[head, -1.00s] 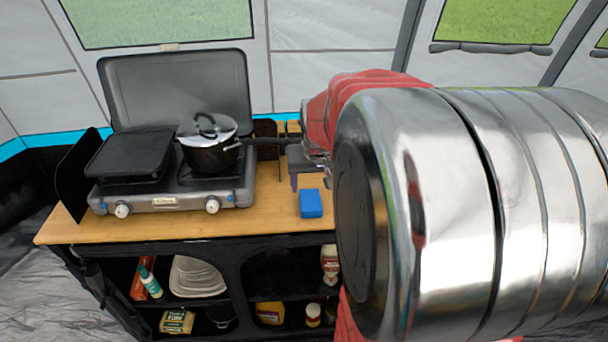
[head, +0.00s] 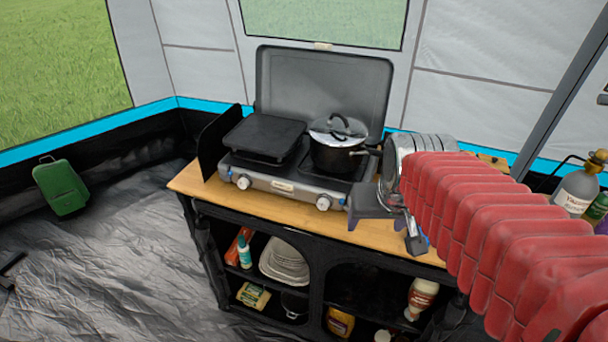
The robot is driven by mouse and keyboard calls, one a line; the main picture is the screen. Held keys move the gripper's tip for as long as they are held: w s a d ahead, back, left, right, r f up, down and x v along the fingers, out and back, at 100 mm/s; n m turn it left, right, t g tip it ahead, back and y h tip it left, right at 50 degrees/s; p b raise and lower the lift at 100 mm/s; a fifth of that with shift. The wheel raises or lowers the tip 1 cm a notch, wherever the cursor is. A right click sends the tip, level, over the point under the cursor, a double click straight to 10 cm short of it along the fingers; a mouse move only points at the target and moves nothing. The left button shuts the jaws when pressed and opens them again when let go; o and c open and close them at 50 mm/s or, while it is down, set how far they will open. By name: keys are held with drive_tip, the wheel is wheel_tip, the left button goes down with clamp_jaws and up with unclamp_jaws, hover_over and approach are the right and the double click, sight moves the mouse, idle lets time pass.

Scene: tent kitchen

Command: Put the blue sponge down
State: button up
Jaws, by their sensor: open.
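My gripper (head: 396,222) is open in the head view, over the front of the wooden countertop (head: 290,222), right of the stove. Its two dark fingers are spread apart and nothing shows held between them. The blue sponge is almost wholly hidden behind the gripper's right finger. Only a small blue sliver of the sponge (head: 427,240) shows beside that finger, at the countertop's right part. I cannot tell whether the finger touches it.
A camping stove (head: 282,186) with a black griddle (head: 264,138) and a lidded pot (head: 337,150) stands left of my gripper. Shelves below hold plates (head: 284,261) and bottles. A gas cylinder (head: 577,190) stands far right. A green canister (head: 61,187) is at the left.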

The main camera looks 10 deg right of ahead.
drive_tip(key=s+a+n+y, duration=0.1)
drive_tip(key=s+a+n, duration=0.2)
drive_tip(key=s+a, duration=0.4)
drive_tip(key=a+r, duration=0.1)
drive_tip(key=a, duration=0.1)
drive_tip(key=shift+s+a+t, duration=0.25)
drive_tip(key=shift+a+t, duration=0.05)
drive_tip(key=shift+a, duration=0.05)
